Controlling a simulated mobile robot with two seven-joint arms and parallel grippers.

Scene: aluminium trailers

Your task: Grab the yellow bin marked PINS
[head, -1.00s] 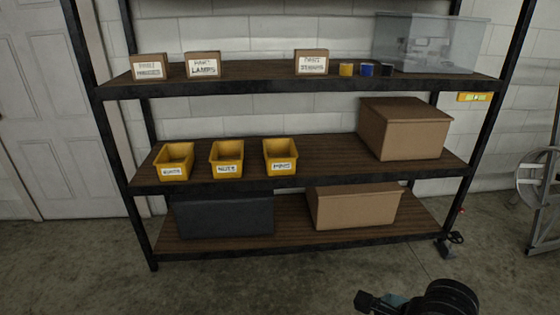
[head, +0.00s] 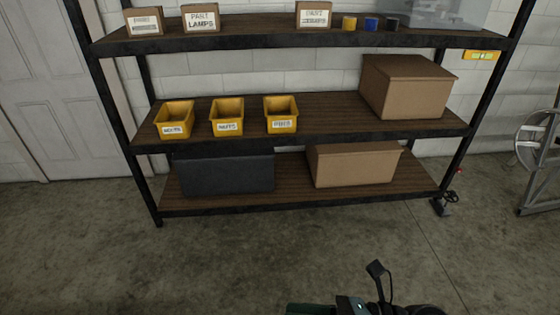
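The yellow bin marked PINS (head: 281,113) stands on the middle shelf, the rightmost of three yellow bins in a row. Its white label faces me, and its open top shows no clear contents. The bin marked NUTS (head: 227,116) is just left of it with a small gap. My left gripper is out of view.
Another yellow bin (head: 174,120) stands at the left. A cardboard box (head: 405,87) is on the middle shelf's right. A dark bin (head: 224,174) and another box (head: 355,164) fill the bottom shelf. Black uprights (head: 118,115) frame the rack. The floor in front is clear.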

